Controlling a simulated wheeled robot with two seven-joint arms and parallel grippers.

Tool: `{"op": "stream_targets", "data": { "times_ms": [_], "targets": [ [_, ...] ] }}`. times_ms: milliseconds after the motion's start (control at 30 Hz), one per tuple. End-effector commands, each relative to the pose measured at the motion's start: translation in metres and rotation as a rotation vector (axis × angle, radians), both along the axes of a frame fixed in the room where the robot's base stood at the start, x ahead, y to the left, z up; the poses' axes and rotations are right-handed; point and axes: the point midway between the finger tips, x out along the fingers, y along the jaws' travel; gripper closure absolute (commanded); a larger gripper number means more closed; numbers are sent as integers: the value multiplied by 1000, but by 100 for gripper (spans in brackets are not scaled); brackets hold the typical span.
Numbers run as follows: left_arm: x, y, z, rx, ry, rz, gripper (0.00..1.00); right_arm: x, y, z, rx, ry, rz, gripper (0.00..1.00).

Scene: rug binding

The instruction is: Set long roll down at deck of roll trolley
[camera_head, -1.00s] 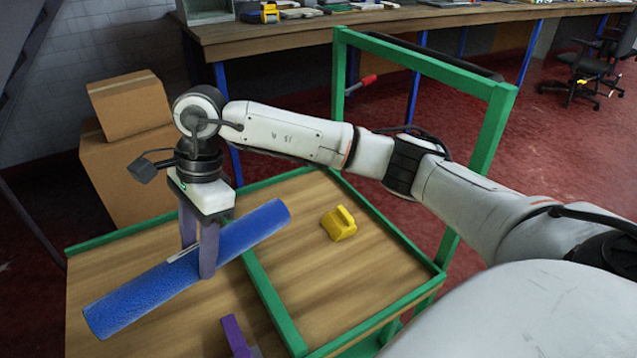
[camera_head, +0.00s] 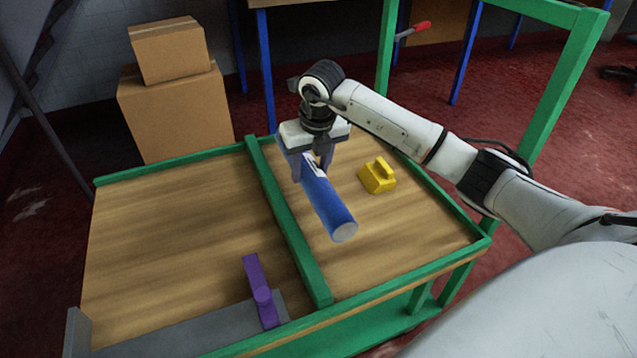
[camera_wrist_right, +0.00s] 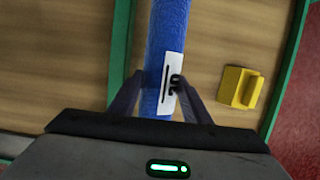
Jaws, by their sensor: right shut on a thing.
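The long roll (camera_head: 330,208) is blue with a pale round end and a white label. My right gripper (camera_head: 309,170) is shut on it around the label. The roll points toward the camera, beside the green divider bar on its right side, over the right part of the roll trolley's wooden deck (camera_head: 400,228). I cannot tell whether it touches the deck. In the right wrist view the roll (camera_wrist_right: 168,35) runs up between the fingers (camera_wrist_right: 160,100), alongside the divider bar. My left gripper is not in view.
A yellow block with a handle (camera_head: 378,176) sits on the deck right of the roll. A purple handled tool (camera_head: 258,290) and a grey plate (camera_head: 200,332) are at the front left. Green rims edge the deck. Cardboard boxes (camera_head: 175,112) stand behind. The left deck part is mostly clear.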

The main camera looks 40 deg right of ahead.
Motion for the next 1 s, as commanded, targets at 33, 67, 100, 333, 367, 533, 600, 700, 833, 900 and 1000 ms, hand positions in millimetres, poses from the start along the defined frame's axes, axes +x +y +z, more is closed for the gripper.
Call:
{"op": "stream_targets", "data": {
  "times_ms": [33,67,100,333,367,533,600,700,833,900,1000],
  "targets": [
    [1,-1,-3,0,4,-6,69,0,0,-8,1,0,0,89],
    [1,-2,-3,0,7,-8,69,0,0,-12,2,0,1,89],
    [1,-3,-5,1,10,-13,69,0,0,-17,1,0,0,89],
    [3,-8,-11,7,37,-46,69,0,1,-53,1,0,2,89],
    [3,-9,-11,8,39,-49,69,0,1,-55,1,-1,3,89],
    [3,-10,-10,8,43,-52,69,1,0,-56,0,-3,3,89],
    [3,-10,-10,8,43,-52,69,1,1,-56,0,-3,3,89],
    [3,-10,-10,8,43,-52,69,0,1,-57,1,-2,3,89],
    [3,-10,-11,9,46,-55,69,0,1,-59,0,-1,3,48],
    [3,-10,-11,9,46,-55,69,0,1,-59,0,0,3,38],
    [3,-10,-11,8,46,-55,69,0,1,-59,0,0,3,38]
  ]
}}
